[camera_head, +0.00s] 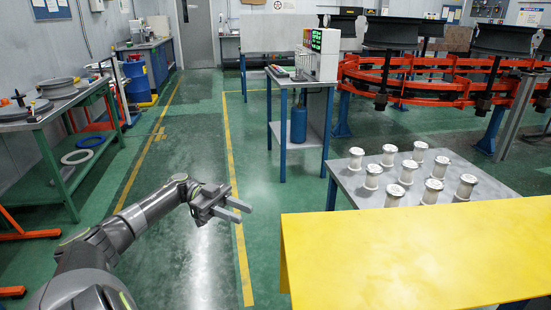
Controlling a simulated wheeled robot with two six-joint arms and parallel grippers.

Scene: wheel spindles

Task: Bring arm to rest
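My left arm comes in from the lower left. Its gripper (237,210) hangs over open green floor, with a gap between its two fingers and nothing in it. It is well to the left of the grey table (342,192) and touches nothing. Several whitish wheel spindles, such as this one (372,177), stand upright in loose rows on that table. My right gripper is not in view.
A yellow panel (420,255) fills the lower right and hides the near part of the grey table. A small table (300,85) with instruments stands farther back. A green-framed workbench (45,118) is at the left. Orange racks (440,85) fill the back right.

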